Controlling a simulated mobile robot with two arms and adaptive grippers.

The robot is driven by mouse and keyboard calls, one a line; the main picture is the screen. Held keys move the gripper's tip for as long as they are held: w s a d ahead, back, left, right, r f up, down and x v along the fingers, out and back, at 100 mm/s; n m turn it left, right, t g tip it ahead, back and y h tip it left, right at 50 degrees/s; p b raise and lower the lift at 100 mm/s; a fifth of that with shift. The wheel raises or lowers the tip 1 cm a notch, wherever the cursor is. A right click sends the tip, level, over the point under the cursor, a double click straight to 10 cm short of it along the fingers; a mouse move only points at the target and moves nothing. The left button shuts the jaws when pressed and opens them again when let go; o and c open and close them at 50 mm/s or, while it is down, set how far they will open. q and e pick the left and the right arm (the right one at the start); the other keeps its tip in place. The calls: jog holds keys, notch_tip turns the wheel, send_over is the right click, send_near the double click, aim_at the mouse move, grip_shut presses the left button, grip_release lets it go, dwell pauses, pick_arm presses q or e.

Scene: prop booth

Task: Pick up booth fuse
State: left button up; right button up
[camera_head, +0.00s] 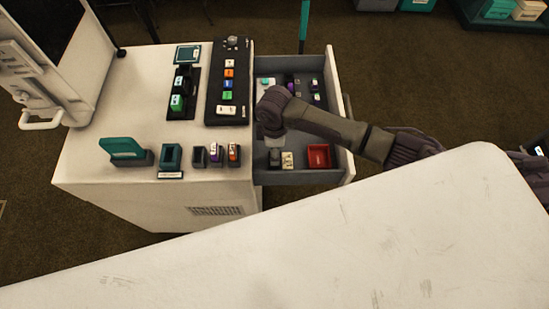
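No object is clearly identifiable as the booth fuse at this size. Small labelled blocks that could be fuses include a green one (178,102) in a black holder on the white cabinet, and a purple one (214,153) and an orange one (233,152) in small dark holders at its front edge. More small pieces lie in the open grey drawer (311,178). My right arm comes in from the right over the drawer. My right gripper (270,127) points down at the drawer's left side; its fingers are too unclear to read. My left gripper is out of view.
The cabinet top (122,100) carries a black button panel (229,83), a teal block (123,148) and a teal holder (171,155). A red tray (319,156) sits in the drawer's front right. A scuffed white surface (400,240) fills the foreground.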

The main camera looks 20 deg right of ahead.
notch_tip(320, 180, down, 4)
jog(key=shift+r, duration=0.25)
jog(key=c, duration=0.9)
jog(key=shift+r, duration=0.1)
jog(key=shift+c, duration=0.2)
